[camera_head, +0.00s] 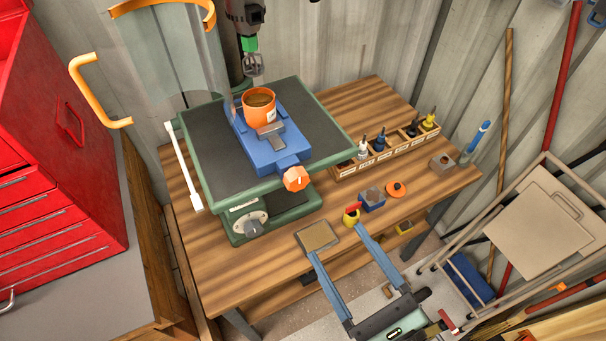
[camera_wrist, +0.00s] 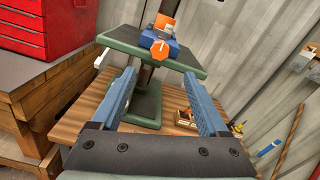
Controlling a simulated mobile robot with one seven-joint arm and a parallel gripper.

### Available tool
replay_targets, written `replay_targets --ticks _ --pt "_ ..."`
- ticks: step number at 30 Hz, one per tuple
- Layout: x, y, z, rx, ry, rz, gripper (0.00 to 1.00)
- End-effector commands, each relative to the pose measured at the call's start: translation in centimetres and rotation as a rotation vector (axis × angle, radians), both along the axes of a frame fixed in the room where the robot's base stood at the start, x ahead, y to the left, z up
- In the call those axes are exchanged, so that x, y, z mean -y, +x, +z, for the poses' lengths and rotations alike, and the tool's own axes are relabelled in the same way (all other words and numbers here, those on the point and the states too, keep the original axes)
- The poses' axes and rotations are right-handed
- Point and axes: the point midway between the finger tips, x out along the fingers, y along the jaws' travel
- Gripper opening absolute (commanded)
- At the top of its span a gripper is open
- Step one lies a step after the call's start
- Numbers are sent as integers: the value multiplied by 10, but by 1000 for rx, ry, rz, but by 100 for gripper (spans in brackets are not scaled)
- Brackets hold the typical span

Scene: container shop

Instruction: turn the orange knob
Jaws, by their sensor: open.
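The orange knob (camera_head: 296,178) is a faceted piece on the front end of a blue vise (camera_head: 252,148), which sits on the dark top of a green machine table. In the wrist view the orange knob (camera_wrist: 163,51) shows ahead, above and between my finger tips. My gripper (camera_head: 336,242) is open and empty in front of the bench, with its two blue fingers spread apart and pointing toward the bench. It also shows in the wrist view (camera_wrist: 160,88). The knob is clear of the fingers, with a gap between them.
An orange cup (camera_head: 259,108) stands on the vise. The wooden bench (camera_head: 260,270) holds a bit rack (camera_head: 385,150), a small blue box (camera_head: 371,199), a yellow tape measure (camera_head: 351,215), an orange disc (camera_head: 396,189) and a flat tray (camera_head: 317,237). A red tool cabinet (camera_head: 55,180) stands left.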

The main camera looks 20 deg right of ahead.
Motion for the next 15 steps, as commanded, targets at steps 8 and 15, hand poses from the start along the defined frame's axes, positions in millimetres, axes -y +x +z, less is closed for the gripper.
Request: replay_targets --ticks 8,15 --pt "-2 52 7 6 4 3 78" --pt "-4 94 5 7 4 2 78"
